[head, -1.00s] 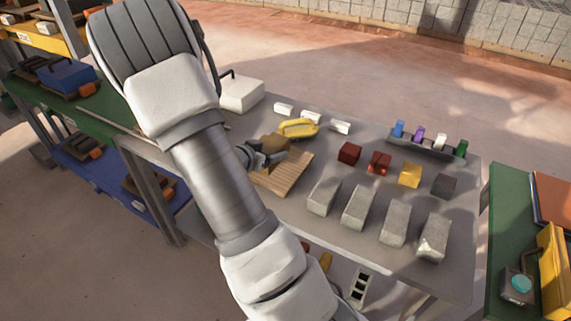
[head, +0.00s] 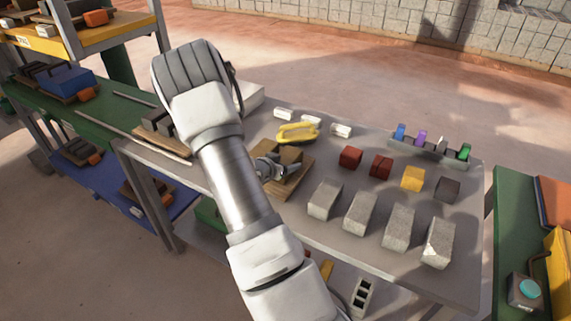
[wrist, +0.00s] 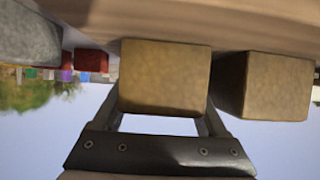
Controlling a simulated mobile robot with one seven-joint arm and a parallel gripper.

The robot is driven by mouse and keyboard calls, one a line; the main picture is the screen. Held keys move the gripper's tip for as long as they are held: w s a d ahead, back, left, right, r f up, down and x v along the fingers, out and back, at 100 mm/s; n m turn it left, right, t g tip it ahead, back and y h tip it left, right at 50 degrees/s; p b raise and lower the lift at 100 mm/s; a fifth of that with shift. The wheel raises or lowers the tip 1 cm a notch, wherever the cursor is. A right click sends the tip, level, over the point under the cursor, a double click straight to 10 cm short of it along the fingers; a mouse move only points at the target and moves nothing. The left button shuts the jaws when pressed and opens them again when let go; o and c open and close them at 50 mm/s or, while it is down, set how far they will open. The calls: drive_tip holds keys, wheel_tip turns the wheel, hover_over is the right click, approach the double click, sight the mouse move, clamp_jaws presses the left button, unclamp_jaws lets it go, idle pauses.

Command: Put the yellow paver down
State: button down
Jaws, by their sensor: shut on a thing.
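My gripper (wrist: 165,125) is shut on an ochre-yellow paver (wrist: 165,78), seen end-on between the fingers in the wrist view. A second, similar ochre block (wrist: 262,85) is beside it on the right, with a narrow gap. The wooden pallet (wrist: 230,30) fills the top of that view, against the held paver's edge; whether it bears the paver's full weight I cannot tell. In the head view my gripper (head: 275,168) is low over the pallet (head: 293,187), left of the table's middle. An ochre block (head: 290,154) shows there, partly hidden by the gripper.
On the grey table (head: 330,236) stand a red block (head: 350,157), a dark red block (head: 381,165), a bright yellow block (head: 412,179) and a dark block (head: 447,189). Several grey blocks (head: 361,213) stand in front.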

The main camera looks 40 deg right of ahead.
drive_tip(key=shift+r, duration=0.2)
drive_tip(key=shift+f, duration=0.15)
drive_tip(key=shift+c, duration=1)
unclamp_jaws()
drive_tip(key=shift+f, duration=0.1)
